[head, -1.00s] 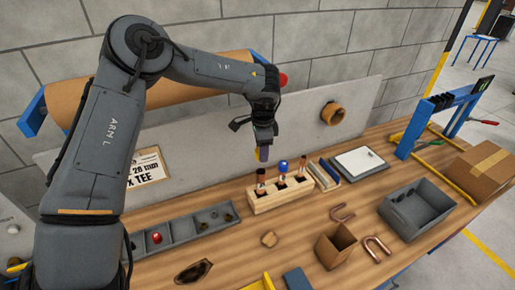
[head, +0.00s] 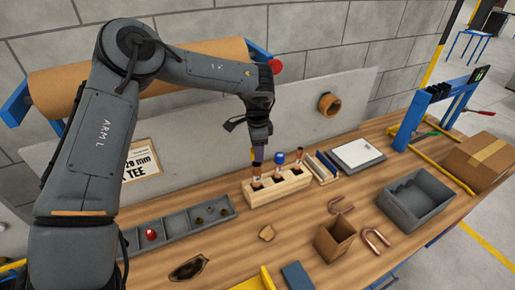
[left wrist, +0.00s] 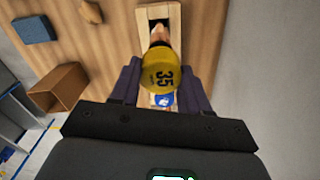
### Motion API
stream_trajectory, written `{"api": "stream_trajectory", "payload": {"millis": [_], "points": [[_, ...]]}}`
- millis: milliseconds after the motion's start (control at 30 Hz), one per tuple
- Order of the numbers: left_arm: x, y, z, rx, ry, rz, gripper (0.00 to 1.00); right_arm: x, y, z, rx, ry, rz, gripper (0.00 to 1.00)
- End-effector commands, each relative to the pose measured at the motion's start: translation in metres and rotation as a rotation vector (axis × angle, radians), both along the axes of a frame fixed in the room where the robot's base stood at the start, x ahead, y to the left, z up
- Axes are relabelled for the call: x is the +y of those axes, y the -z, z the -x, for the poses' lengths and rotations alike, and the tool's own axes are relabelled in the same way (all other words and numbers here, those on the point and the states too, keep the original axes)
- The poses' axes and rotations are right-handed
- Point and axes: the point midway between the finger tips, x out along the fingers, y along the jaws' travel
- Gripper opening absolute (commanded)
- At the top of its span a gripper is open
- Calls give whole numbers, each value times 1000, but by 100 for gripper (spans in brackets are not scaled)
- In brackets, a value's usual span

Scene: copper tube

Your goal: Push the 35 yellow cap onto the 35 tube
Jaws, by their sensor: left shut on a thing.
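My left gripper (head: 258,158) is shut on the yellow cap, marked 35 in the left wrist view (left wrist: 162,80). In the head view a sliver of yellow (head: 253,154) shows between the fingers. The gripper points down just above the leftmost copper tube (head: 257,180), which stands in the pale wooden block (head: 285,194). I cannot tell whether the cap touches that tube. The middle tube carries a blue cap (head: 280,157), which also shows partly behind the yellow cap in the left wrist view (left wrist: 163,101). A third tube (head: 300,157) stands uncapped at the right. My right gripper is out of view.
A grey divided tray (head: 180,226) holding a red cap (head: 151,235) lies left of the block. A cardboard box (head: 335,241), copper bends (head: 376,240) and a grey bin (head: 415,198) are at the right. A grey panel (head: 215,140) stands behind.

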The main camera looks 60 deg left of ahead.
Motion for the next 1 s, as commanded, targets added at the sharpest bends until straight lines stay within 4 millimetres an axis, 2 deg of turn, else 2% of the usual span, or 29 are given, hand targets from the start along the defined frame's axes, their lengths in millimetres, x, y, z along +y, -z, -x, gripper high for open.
{"api": "stream_trajectory", "payload": {"millis": [100, 300, 1000], "points": [[0, 13, 0, 0, 0, 0, 18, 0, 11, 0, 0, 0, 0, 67], [0, 21, 0, 0, 0, 0, 18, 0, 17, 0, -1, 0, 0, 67], [0, 22, 0, 0, -1, 0, 18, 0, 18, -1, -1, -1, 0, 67]]}}
